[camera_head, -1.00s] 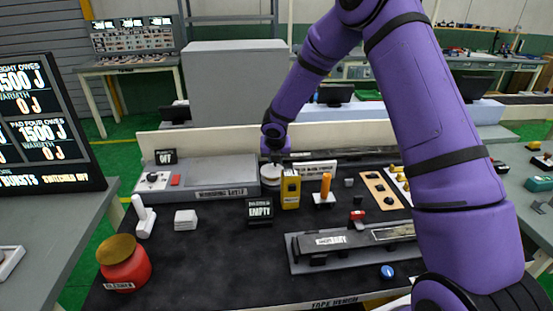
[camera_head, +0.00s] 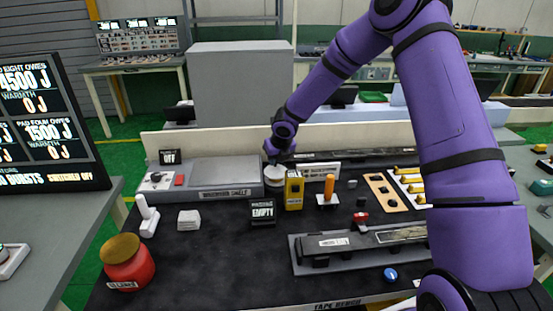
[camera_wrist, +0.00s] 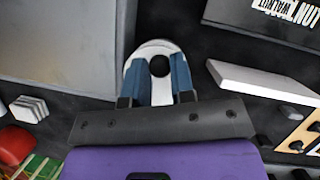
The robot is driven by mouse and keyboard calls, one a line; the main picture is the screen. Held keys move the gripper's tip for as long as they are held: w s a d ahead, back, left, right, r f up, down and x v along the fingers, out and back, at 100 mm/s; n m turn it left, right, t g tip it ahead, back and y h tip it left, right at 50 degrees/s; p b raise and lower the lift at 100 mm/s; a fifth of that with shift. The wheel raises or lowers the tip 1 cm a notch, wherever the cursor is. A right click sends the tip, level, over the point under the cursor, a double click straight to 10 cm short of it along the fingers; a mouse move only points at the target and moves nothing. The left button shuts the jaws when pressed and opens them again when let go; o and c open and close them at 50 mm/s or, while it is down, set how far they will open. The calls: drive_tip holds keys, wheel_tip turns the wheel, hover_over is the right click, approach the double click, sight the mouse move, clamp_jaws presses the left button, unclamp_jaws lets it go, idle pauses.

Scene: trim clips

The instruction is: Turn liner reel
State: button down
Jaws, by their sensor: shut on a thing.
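The liner reel is a white round piece (camera_head: 275,176) at the back of the dark bench, right of the grey warming shelf. In the wrist view the white reel (camera_wrist: 152,47) has a dark round hub between my fingers. My gripper (camera_head: 275,160) is over the reel from above. In the wrist view my gripper (camera_wrist: 160,72) has its two blue fingers closed on the reel, one on each side of the hub. The reel's near side is hidden by my fingers and palm.
A yellow device (camera_head: 293,190) stands close in front of the reel, with an "EMPTY" sign (camera_head: 262,212) left of it. An orange-handled tool (camera_head: 329,188) stands to the right. The warming shelf (camera_head: 225,172) borders the reel.

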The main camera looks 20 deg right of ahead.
sight(281, 174)
drive_tip(key=c, duration=1)
unclamp_jaws()
drive_tip(key=shift+r, duration=0.1)
drive_tip(key=v, duration=1)
drive_tip(key=shift+s+r, duration=0.2)
drive_tip(key=shift+r, duration=0.05)
